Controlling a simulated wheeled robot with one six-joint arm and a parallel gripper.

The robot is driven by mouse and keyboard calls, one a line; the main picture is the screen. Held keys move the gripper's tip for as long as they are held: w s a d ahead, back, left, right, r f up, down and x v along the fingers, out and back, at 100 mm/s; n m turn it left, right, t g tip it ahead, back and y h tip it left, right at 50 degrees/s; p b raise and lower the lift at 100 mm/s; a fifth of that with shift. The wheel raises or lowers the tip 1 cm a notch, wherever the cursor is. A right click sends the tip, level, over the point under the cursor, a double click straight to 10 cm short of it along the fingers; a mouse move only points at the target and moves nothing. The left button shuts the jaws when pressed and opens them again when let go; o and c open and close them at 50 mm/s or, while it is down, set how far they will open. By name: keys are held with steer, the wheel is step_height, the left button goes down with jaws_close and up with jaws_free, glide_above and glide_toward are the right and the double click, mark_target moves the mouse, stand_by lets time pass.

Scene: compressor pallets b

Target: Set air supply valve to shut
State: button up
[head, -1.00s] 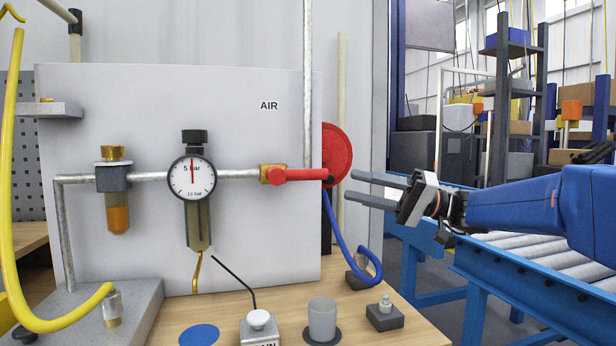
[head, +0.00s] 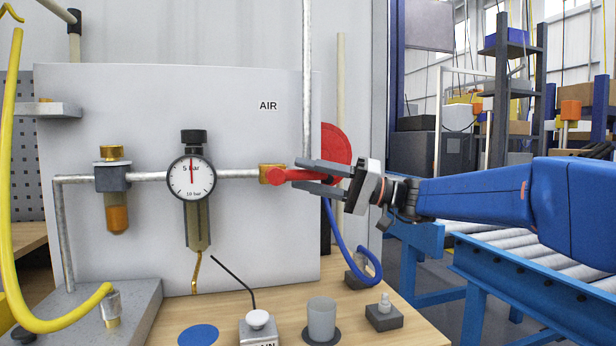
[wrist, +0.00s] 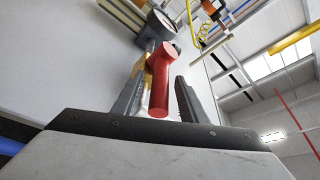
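The air supply valve has a red lever handle (head: 285,175) on a brass body (head: 270,174) in the grey pipe, below the AIR label. The lever lies level, in line with the pipe, pointing right. My gripper (head: 309,175) reaches in from the right, one finger above and one below the lever's outer part. In the wrist view the red lever (wrist: 160,80) stands between the two fingers, with a gap visible on the right side. The gripper is open around it. The pressure gauge (head: 191,178) has its needle pointing straight up.
A red hose reel (head: 335,145) sits behind my gripper, with a blue hose (head: 340,230) hanging below. A blue roller conveyor (head: 500,265) is at right.

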steer(key=shift+c, duration=0.4)
jaws_close()
